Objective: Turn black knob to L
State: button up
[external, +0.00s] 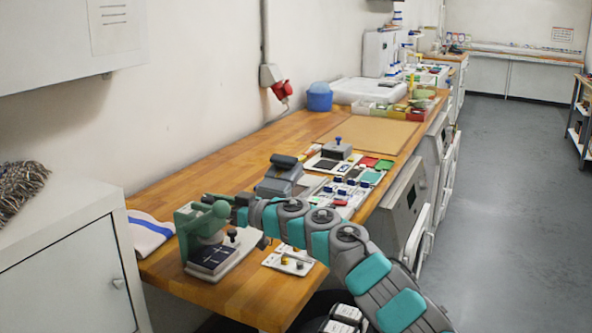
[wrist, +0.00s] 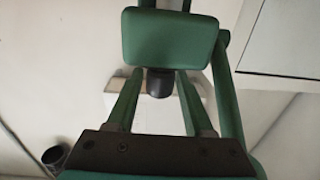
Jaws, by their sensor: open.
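A green press (external: 190,222) stands on a light base at the near end of the wooden bench. A small black knob (external: 232,236) stands at its right side; no L mark is readable. Another dark round part (external: 262,243) shows at the base's right edge. My gripper (external: 238,207) is beside the press's upper part, partly hidden against it. In the wrist view my gripper (wrist: 156,78) is open, its two green fingers apart. A black cylinder (wrist: 158,84) shows between the fingertips, below a green block (wrist: 170,38). I cannot tell whether they touch it.
A small white plate (external: 288,262) with knobs lies right of the press. A grey device (external: 280,180) and several coloured parts are farther along the bench. A striped cloth (external: 148,233) lies left of the press, near a white cabinet (external: 70,270). The aisle at right is clear.

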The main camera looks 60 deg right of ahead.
jog(key=shift+s, duration=0.85)
jog(key=shift+w+r, duration=0.15)
jog(key=shift+r, duration=3.4)
